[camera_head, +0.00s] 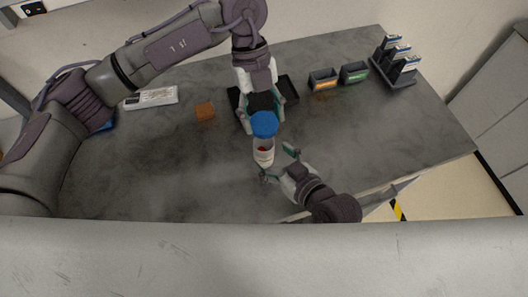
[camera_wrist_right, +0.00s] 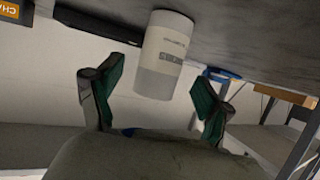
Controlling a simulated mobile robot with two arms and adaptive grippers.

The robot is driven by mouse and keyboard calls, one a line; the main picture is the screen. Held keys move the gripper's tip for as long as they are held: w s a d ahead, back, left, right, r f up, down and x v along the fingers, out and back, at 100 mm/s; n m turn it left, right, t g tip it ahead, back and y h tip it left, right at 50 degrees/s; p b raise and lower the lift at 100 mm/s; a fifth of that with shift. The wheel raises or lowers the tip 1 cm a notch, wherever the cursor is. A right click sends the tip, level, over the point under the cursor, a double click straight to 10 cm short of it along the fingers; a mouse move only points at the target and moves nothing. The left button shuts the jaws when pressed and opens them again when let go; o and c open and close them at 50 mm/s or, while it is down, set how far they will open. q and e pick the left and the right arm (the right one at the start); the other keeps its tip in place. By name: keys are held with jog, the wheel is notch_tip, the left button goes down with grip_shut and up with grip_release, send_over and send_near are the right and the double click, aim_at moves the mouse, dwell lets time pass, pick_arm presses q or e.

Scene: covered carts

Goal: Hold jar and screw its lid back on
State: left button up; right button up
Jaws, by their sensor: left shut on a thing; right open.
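The white jar (camera_head: 263,157) stands on the dark table near its middle, with its mouth uncovered and something red showing inside. It also shows in the right wrist view (camera_wrist_right: 165,52), which is upside down, between and beyond the fingers. The blue lid (camera_head: 265,124) appears above and just behind the jar mouth, apart from it. My left gripper (camera_head: 264,113) is shut on the lid from above; its fingertips are partly hidden. My right gripper (camera_head: 277,164) is open beside the jar's front right; its fingers also show apart and empty in the wrist view (camera_wrist_right: 156,90).
A dark tray (camera_head: 288,88) lies behind the left gripper. Two small labelled bins (camera_head: 323,82) (camera_head: 355,72) and a rack (camera_head: 399,72) stand at the back right. An orange-brown block (camera_head: 205,112) and a white item (camera_head: 151,97) lie left.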

aim_at(270, 155)
jog(key=shift+x, duration=2.2)
grip_shut()
